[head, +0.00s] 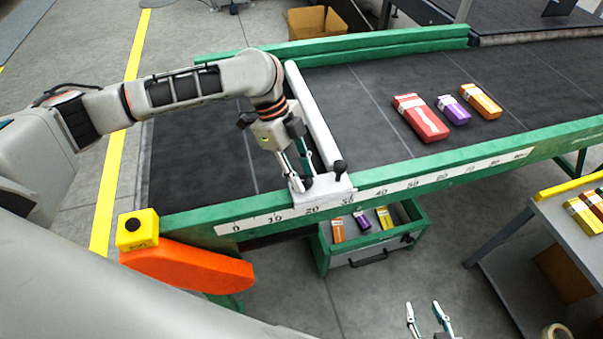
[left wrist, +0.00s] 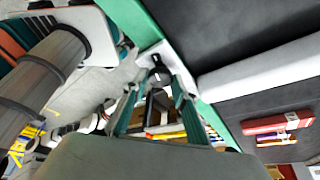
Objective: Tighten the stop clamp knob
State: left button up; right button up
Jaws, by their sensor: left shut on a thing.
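The stop is a white bar (head: 312,118) across the dark belt, with a white clamp block (head: 325,190) on the near green rail beside the scale. My left gripper (head: 302,180) points down at the left end of the block and is shut on the black knob, which its fingers largely hide in the head view. In the left wrist view the knob (left wrist: 159,74) shows between the fingertips. A second small black knob (head: 340,166) stands free at the block's right end. My right gripper (head: 424,307) is open and empty at the bottom of the head view.
Red, purple and orange boxes (head: 420,118) lie on the belt right of the bar. A green drawer (head: 375,257) with small boxes hangs below the rail. A yellow button box (head: 137,230) and orange guard (head: 187,266) are front left. A grey table (head: 550,220) stands right.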

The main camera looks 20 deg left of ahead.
pick_arm(q)
jog(key=m+g, duration=0.1)
jog(key=m, duration=0.1)
jog(key=m+y, duration=0.1)
jog(key=m, duration=0.2)
jog(key=shift+w+d+m+g, duration=0.2)
jog(key=shift+m+g, duration=0.1)
jog(key=shift+g, duration=0.1)
jog(key=m+g+y, duration=0.1)
jog(key=m, duration=0.2)
jog(key=shift+f+m, duration=0.1)
jog(key=shift+m, duration=0.2)
jog(key=shift+m+y, duration=0.3)
jog(key=shift+m, duration=0.2)
jog(key=o, duration=1.1)
jog(key=shift+w, duration=0.1)
